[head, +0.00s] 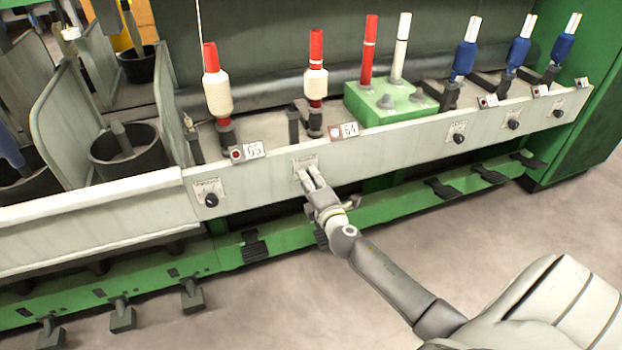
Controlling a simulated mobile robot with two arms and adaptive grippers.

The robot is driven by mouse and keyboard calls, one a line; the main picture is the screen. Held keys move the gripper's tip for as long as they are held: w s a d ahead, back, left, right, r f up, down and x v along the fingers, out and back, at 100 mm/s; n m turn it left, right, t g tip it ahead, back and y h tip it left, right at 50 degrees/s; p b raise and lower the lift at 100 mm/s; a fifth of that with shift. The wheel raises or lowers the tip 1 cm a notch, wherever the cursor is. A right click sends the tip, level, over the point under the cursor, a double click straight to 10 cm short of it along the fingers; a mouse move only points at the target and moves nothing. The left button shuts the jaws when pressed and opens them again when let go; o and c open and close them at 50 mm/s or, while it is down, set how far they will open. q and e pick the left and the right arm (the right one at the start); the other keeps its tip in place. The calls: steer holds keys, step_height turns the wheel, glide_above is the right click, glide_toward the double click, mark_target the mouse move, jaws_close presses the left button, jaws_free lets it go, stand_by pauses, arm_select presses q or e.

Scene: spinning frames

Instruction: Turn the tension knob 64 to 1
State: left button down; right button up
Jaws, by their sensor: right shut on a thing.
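The label 64 (349,130) is on the pale front rail, with a small dial plate (304,162) below and left of it. My right gripper (307,178) reaches this plate from the front right. Its fingers are shut on the tension knob 64, which they hide, so its setting cannot be read. My left gripper is not in view.
Another black knob (211,200) sits on the rail under label 65 (254,151), left of my gripper. More knobs (459,139) line the rail to the right. Bobbins (316,82) stand above. A green ledge with black pedals (254,246) runs below, with open floor (300,310) in front.

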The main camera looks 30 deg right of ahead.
steer(key=shift+n, duration=0.5)
steer(key=shift+f, duration=0.1)
steer(key=o, duration=1.1)
steer(key=shift+c, duration=0.2)
steer(key=v, duration=1.2)
